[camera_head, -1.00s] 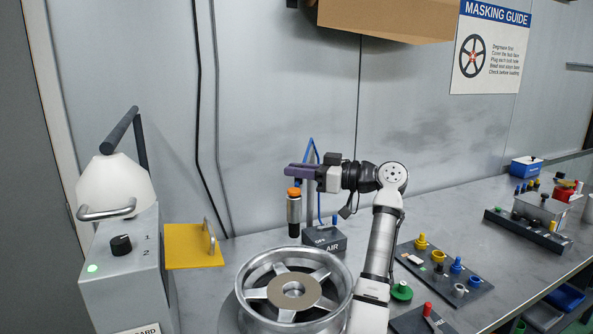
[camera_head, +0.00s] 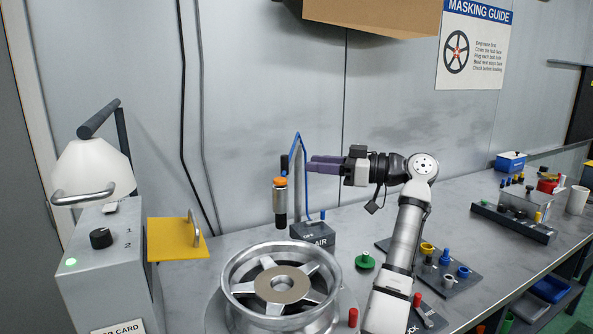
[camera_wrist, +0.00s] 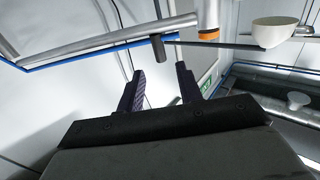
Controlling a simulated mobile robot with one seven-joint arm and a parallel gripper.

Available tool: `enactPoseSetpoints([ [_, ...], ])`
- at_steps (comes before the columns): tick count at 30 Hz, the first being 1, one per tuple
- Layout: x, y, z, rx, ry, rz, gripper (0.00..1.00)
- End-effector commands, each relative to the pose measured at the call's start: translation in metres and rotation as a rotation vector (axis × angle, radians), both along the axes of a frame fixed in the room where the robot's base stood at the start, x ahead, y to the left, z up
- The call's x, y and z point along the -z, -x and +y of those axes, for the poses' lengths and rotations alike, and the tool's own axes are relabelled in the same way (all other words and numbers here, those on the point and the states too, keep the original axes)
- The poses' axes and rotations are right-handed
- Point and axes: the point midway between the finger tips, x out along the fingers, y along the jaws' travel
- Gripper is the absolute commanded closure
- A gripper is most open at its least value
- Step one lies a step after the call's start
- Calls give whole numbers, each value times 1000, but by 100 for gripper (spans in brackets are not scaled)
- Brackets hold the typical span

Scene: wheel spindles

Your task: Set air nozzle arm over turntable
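The air nozzle (camera_head: 280,203), a dark and silver cylinder with an orange collar, hangs upright. In the picture it shows above the wheel's back rim; its exact overlap with the turntable is unclear. Its arm rises from the AIR base (camera_head: 313,234) with a blue hose. The silver spoked wheel (camera_head: 246,270) sits on the turntable (camera_head: 213,312), mostly hidden beneath it. My gripper (camera_head: 312,164) is just right of the nozzle. In the wrist view my gripper (camera_wrist: 160,73) is open, its purple fingers apart; a dark peg (camera_wrist: 158,48) on the bar lies beyond the fingertips.
A grey control box (camera_head: 105,262) with knob and green light stands left, beside a yellow plate (camera_head: 172,240). Trays of plugs (camera_head: 440,262) lie right of my arm. A cardboard box (camera_head: 370,12) overhangs above. The wall is close behind.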

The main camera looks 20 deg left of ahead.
Motion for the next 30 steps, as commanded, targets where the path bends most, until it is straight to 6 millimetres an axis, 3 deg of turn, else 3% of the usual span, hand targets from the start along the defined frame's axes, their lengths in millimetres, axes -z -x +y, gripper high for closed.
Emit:
enactPoseSetpoints([
  [3, 2, -2, -25, 2, 0, -1, 64],
  [9, 1, -3, -49, 1, 0, 0, 64],
  [23, 1, -4, -54, 3, 2, 3, 64],
  [26, 22, -13, -53, 75, 38, 39, 64],
  [30, 81, -36, -54, 308, 132, 130, 64],
])
